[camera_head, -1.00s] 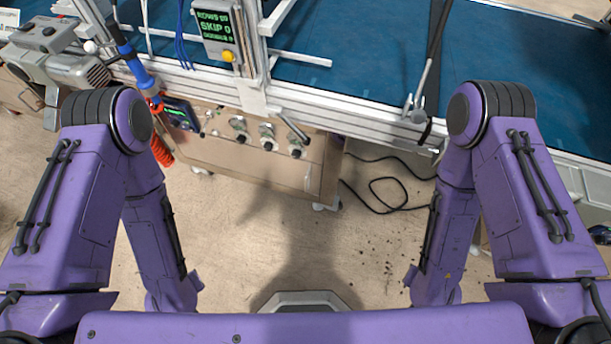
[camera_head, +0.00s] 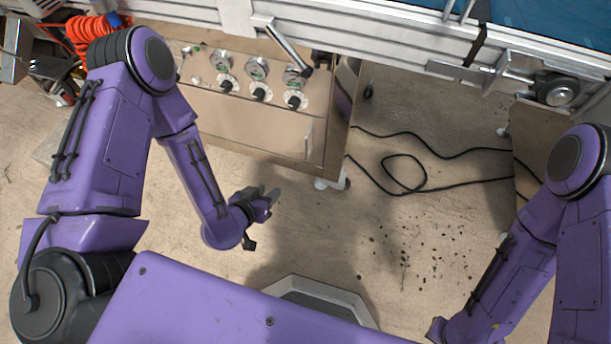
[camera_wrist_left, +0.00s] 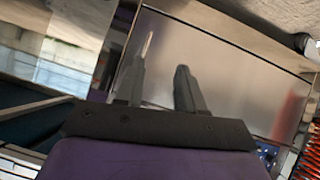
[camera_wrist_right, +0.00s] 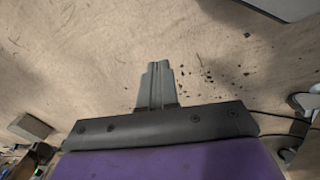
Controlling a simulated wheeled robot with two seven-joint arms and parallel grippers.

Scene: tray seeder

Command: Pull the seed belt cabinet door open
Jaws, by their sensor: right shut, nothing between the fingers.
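The seed belt cabinet (camera_head: 330,105) stands under the machine frame in the head view. Its tan door (camera_head: 240,128) lies flat below a row of dials and knobs and looks closed. A slim upright handle (camera_head: 308,136) is near the door's right edge. My left gripper (camera_head: 268,198) is below and left of the handle, apart from the door. In the left wrist view my left gripper (camera_wrist_left: 160,68) is open, its fingers spread before the door panel (camera_wrist_left: 215,70). A thin light bar, probably the handle, shows by one fingertip. My right gripper (camera_wrist_right: 157,68) is shut and empty above the floor.
Black cables (camera_head: 405,180) loop over the floor right of the cabinet, near scattered dark crumbs (camera_head: 405,245). An orange coiled hose (camera_head: 90,35) hangs at the upper left. A lever (camera_head: 285,42) juts down over the cabinet. The floor before the door is clear.

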